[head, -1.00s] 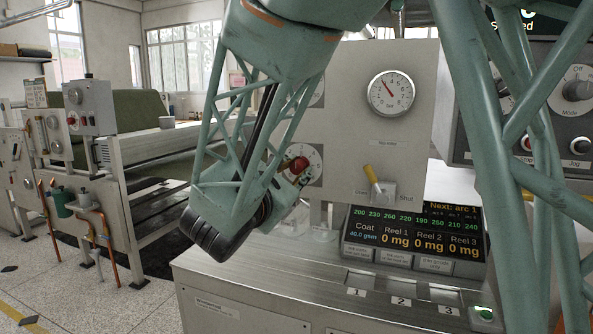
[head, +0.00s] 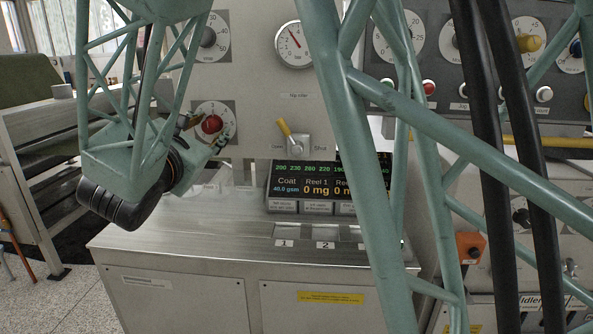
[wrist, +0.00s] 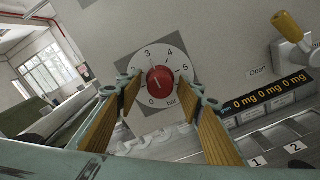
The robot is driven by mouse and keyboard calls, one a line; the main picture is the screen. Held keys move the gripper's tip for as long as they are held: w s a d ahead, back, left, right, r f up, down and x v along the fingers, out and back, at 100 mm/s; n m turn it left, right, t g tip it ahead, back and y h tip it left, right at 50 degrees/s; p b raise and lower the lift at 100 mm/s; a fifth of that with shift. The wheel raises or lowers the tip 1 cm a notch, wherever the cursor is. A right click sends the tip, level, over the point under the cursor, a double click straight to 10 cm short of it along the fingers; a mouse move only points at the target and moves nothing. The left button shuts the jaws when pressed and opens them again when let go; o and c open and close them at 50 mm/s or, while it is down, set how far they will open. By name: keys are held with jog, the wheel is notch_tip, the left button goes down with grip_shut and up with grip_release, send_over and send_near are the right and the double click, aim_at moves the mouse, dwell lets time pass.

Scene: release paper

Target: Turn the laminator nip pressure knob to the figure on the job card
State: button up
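The red nip pressure knob (wrist: 161,79) sits in a white dial (wrist: 146,60) marked in bar, with figures up to 5. In the head view the knob (head: 211,124) is on the grey panel, partly behind my gripper (head: 207,137). My gripper (wrist: 162,92) is open in the wrist view, its orange-padded fingers to the left and right of the knob. Gaps show between the knob and both fingers; I cannot tell how far the tips are from the panel. The knob's pale mark is too small to read exactly. I cannot make out a job card in either view.
A yellow lever (head: 284,128) stands out from the panel right of the knob, between Open and Shut labels. A pressure gauge (head: 294,45) is above it. A black display (head: 305,187) and a metal ledge (head: 200,238) lie below. Another dial (head: 209,37) is above the knob.

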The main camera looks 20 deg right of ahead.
jog(key=shift+n, duration=0.5)
jog(key=shift+r+n+p, duration=0.1)
jog(key=shift+n+p, duration=0.8)
jog(key=shift+p, duration=0.15)
jog(key=shift+n+p, duration=0.5)
jog(key=shift+p, duration=0.15)
jog(key=shift+s+n+p, duration=0.1)
jog(key=shift+n+p, duration=2.3)
jog(key=shift+p, duration=0.9)
